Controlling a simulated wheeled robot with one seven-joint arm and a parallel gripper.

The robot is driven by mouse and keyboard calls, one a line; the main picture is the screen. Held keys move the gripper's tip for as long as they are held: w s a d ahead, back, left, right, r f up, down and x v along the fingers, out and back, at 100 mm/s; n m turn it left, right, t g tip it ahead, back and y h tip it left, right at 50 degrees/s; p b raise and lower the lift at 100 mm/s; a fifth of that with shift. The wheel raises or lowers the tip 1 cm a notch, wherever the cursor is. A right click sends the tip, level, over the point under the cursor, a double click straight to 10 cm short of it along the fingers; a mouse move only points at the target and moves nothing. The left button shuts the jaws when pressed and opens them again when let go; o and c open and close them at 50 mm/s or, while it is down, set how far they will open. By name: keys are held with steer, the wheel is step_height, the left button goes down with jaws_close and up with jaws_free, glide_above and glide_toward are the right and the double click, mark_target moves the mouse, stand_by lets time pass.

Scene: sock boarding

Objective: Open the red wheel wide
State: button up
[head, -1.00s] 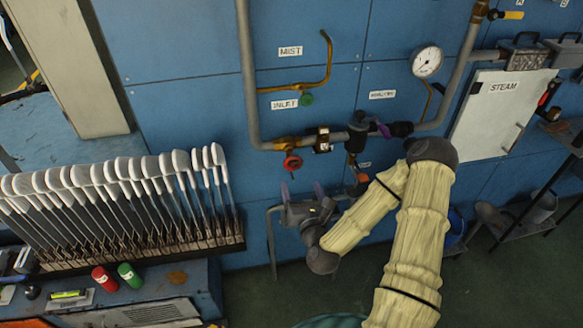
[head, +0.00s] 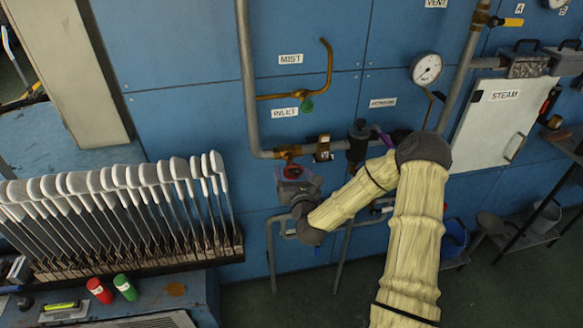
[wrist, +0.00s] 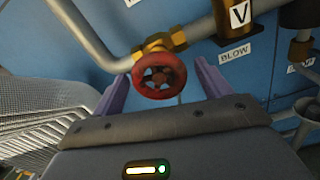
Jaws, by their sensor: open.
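The red wheel (wrist: 159,76) is a small spoked handwheel on a brass valve (wrist: 158,45), on the grey pipe along the blue wall. In the wrist view it lies between the two purple fingers of my gripper (wrist: 160,82), with a gap showing on each side. My gripper is open. In the head view the red wheel (head: 291,171) is mostly hidden behind my gripper (head: 293,174), under the INLET label (head: 285,112). The wheel's turning position cannot be told.
A rack of white sock boards (head: 120,210) stands left of my gripper. A green-knobbed brass mist valve (head: 307,104) sits above. A BLOW label (wrist: 234,54) and a V tag (wrist: 240,14) are right of the wheel. A gauge (head: 426,68) and STEAM cabinet (head: 500,110) are farther right.

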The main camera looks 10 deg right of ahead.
steer(key=shift+w, duration=1.15)
steer(key=c, duration=1)
